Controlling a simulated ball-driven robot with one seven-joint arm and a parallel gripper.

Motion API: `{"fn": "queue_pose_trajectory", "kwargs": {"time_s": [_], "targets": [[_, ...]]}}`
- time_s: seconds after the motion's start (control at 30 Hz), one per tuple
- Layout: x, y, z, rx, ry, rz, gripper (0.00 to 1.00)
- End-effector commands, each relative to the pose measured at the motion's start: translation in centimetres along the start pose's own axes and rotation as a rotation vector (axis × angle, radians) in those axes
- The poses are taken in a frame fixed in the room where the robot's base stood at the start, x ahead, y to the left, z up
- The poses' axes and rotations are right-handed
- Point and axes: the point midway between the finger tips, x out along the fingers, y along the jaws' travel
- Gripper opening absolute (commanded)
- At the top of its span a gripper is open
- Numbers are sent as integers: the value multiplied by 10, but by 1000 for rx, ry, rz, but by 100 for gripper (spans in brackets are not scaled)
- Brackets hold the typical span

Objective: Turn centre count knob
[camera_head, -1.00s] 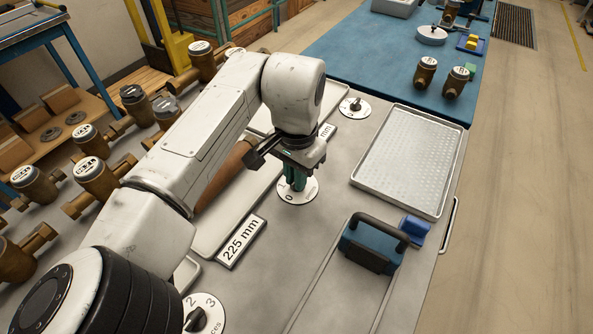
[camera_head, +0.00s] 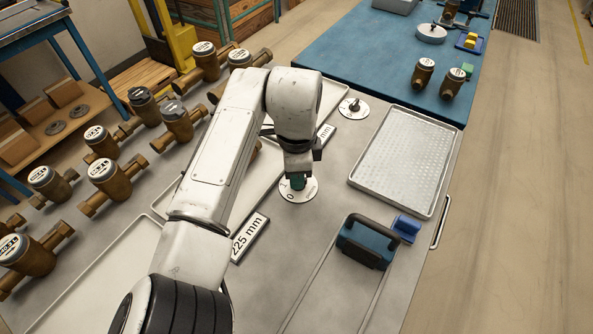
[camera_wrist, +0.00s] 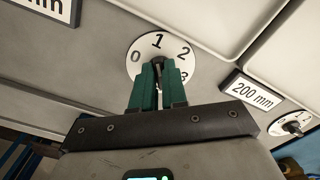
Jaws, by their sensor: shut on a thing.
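The centre count dial (camera_head: 306,192) is a white disc on the grey bench, mostly covered by my gripper (camera_head: 298,184) in the head view. In the wrist view, the dial (camera_wrist: 142,52) shows 0, 1, 2 and part of 3. The dark centre count knob (camera_wrist: 158,62) shows as a thin sliver between the green fingertips of my gripper (camera_wrist: 158,75). My gripper is shut on this knob, over the dial's middle. The sliver points roughly toward 1; the fingers hide the rest of the knob.
A metal tray (camera_head: 353,180) and a blue block with a dark handle (camera_head: 366,246) lie to the right. Several brass meters (camera_head: 109,181) stand left.

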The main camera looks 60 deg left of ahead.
Motion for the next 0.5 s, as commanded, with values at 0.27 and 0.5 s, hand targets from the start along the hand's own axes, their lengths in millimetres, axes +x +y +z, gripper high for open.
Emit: {"fn": "queue_pose_trajectory", "kwargs": {"time_s": [0.27,0.5], "targets": [[1,0,-1,96,0,2,0],[1,0,-1,118,1,2,0]]}}
